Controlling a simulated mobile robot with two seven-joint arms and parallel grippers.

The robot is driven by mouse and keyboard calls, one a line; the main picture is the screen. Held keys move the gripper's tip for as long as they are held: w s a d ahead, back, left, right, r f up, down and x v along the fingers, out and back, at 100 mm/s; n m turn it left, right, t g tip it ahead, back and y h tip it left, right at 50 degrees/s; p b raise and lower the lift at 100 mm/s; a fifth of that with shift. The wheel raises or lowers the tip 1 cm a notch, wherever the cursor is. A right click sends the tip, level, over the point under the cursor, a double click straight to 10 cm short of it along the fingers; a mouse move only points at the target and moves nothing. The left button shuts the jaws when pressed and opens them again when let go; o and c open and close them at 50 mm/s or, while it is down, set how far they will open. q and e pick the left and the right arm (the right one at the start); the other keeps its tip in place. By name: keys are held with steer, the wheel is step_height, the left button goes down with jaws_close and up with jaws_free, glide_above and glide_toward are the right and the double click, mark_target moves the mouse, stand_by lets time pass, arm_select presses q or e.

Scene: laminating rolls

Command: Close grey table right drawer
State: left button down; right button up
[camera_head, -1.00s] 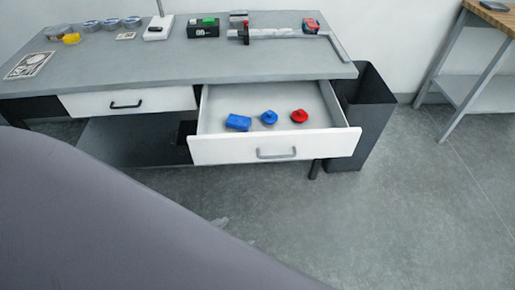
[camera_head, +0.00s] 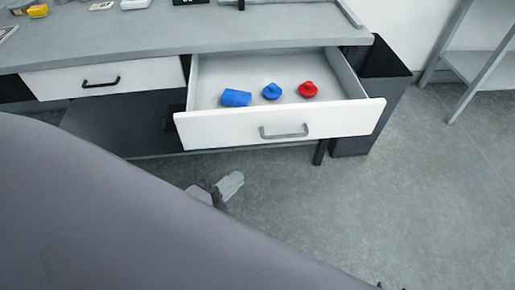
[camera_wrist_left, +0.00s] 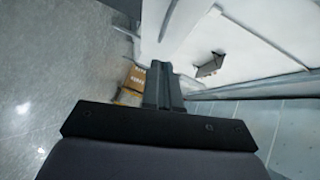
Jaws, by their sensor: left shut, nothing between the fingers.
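The grey table (camera_head: 225,38) stands across the upper part of the head view. Its right drawer (camera_head: 350,117) is pulled out, with a white front and a grey bar handle (camera_head: 284,132). Inside lie a blue block (camera_head: 236,98), a blue round piece (camera_head: 272,91) and a red round piece (camera_head: 308,90). My left gripper (camera_head: 231,184) is shut and empty, low in front of the drawer and apart from it. The left wrist view shows its fingers (camera_wrist_left: 163,84) together, and a white panel with a handle (camera_wrist_left: 211,65) beyond them. My right gripper is not visible.
The left drawer (camera_head: 105,77) is shut. A black bin (camera_head: 378,95) stands close to the open drawer's right side. A grey-framed table or shelf (camera_head: 470,68) is at the far right. The floor in front is clear. Cardboard boxes (camera_wrist_left: 134,78) show in the left wrist view.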

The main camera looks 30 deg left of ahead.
arm_select(q)
steer(key=w+f+m+p, duration=0.1)
steer(key=w+f+p, duration=0.1)
steer(key=w, duration=1.1)
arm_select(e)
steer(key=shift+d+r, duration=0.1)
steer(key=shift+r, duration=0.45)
arm_select(q)
steer(key=shift+w, duration=0.1)
